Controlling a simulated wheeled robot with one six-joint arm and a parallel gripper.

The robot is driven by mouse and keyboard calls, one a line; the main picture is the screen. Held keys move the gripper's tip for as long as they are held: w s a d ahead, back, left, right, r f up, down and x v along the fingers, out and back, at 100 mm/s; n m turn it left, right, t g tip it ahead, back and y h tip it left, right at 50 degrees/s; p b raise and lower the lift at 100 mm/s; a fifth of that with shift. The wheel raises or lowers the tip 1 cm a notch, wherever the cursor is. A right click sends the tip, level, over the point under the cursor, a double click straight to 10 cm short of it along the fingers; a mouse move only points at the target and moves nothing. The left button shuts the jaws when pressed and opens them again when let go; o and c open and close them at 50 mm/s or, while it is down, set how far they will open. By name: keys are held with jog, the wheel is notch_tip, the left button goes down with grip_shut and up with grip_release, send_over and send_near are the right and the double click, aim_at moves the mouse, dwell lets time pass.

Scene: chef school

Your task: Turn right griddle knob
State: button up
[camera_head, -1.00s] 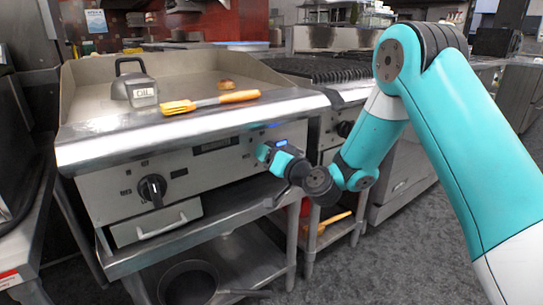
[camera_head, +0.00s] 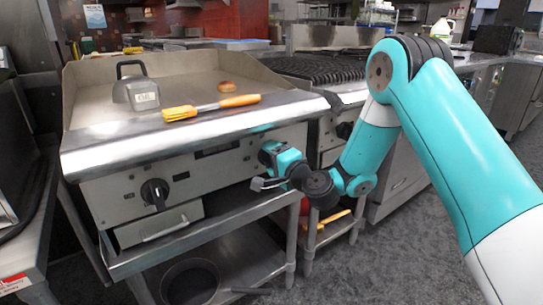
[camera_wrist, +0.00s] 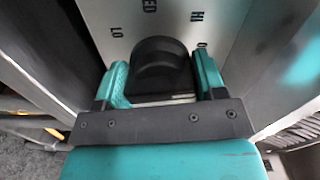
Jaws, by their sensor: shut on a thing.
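The right griddle knob (camera_wrist: 160,70) is black and sits between the two teal fingers of my gripper (camera_wrist: 161,84) in the wrist view. The fingers are closed against its sides. Printed marks such as HI and LO show on the panel around it. The left knob (camera_head: 155,192) is black, in plain view and apart from my gripper.
A pan (camera_head: 190,282) lies on the shelf below. A black-grated grill (camera_head: 315,68) stands just to the right.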

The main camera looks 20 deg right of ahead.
jog(key=shift+m, duration=0.9)
jog(key=o, duration=0.9)
